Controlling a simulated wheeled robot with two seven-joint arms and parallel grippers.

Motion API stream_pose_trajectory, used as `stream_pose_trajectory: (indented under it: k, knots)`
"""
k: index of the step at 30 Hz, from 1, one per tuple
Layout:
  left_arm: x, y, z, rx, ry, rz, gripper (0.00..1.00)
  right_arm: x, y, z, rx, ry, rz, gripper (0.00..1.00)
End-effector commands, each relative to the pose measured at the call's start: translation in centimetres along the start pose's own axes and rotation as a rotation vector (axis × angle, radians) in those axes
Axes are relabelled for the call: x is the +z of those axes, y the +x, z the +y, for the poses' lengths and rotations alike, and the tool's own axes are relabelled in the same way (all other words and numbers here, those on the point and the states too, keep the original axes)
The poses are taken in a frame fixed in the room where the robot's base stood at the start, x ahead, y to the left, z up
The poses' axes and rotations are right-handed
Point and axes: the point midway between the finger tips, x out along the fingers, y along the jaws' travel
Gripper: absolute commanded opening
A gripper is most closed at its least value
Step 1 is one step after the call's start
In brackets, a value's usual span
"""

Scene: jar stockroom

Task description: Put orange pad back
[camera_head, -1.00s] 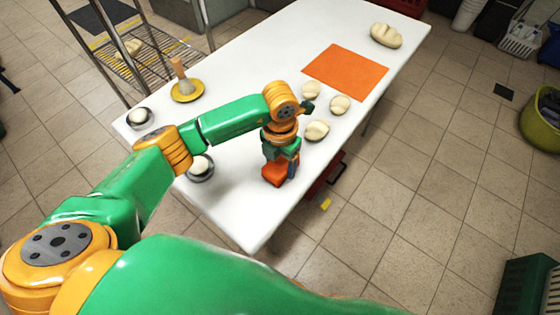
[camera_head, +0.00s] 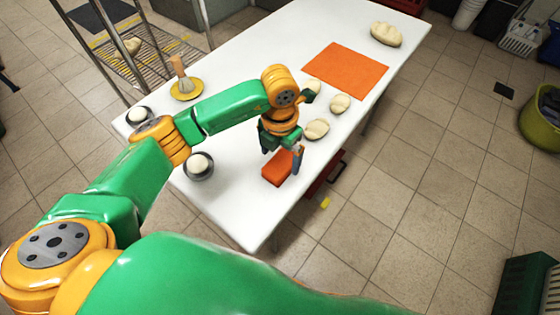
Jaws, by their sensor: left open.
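A small orange-red pad (camera_head: 274,172) lies on the white table (camera_head: 235,218) near its right front edge. My left gripper (camera_head: 281,160) is above and around it with its fingers spread, and the fingers partly cover the pad. I cannot tell if a finger still touches it. A large flat orange mat (camera_head: 345,70) lies farther back on the same table. My right gripper is not in the picture.
Several pale dough pieces (camera_head: 317,129) lie between the gripper and the mat, and a larger loaf (camera_head: 386,34) at the back. A bowl (camera_head: 199,167) stands left of the gripper. A brush on a yellow dish (camera_head: 187,90) stands at the left edge.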

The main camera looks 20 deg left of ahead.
Motion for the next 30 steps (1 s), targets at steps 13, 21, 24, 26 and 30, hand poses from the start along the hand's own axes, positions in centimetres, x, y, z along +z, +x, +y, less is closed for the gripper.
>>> stream_pose_trajectory:
  k: [13, 21, 24, 26, 30]
  knots:
    - [0.0, -8.6, 0.0, 0.001, 0.001, -0.001, 1.00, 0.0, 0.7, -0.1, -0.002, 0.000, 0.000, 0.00]
    - [0.0, -8.7, 0.0, 0.000, 0.001, 0.001, 1.00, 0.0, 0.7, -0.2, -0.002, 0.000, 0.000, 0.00]
    - [0.0, -8.6, 0.0, 0.000, 0.001, 0.001, 1.00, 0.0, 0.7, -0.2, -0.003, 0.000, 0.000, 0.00]
    - [0.0, -8.8, 0.0, 0.000, 0.001, 0.001, 1.00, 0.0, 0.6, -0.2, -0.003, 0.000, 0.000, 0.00]
    - [0.0, -11.7, 0.0, 0.000, 0.000, 0.000, 1.00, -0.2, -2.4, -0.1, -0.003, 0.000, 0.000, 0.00]
